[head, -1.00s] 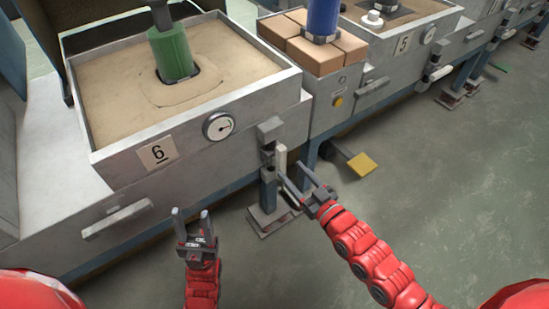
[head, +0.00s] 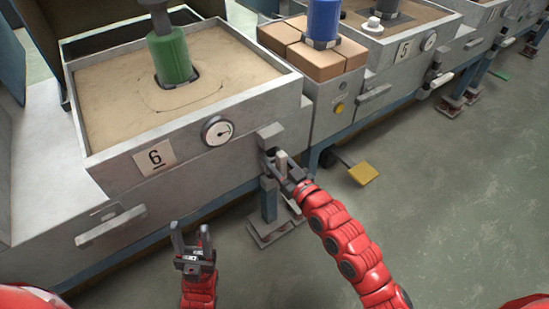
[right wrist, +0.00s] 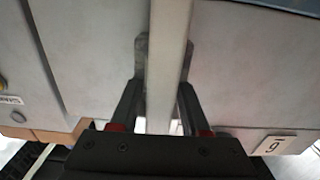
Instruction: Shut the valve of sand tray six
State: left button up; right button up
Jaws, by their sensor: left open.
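Sand tray six (head: 75,100) is a grey metal box of sand at the left in the head view, with a "6" plate (head: 154,157) and a round gauge (head: 217,131). Its valve has a dark body (head: 270,137) at the tray's front right corner and a pale bar handle (head: 282,162) standing upright there. My right gripper (head: 288,180) is at this handle. In the right wrist view the pale bar (right wrist: 168,60) runs between both fingers and fills the gap. My left gripper (head: 191,240) is open and empty, in front of the tray and apart from it.
A green column (head: 171,58) stands in the sand. A yellow pedal (head: 362,174) sits low to the right of the valve. Tray five (head: 405,48) and its valve handle (head: 441,79) are further right. The floor (head: 450,190) at the right is clear.

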grip_shut()
dwell(1.1)
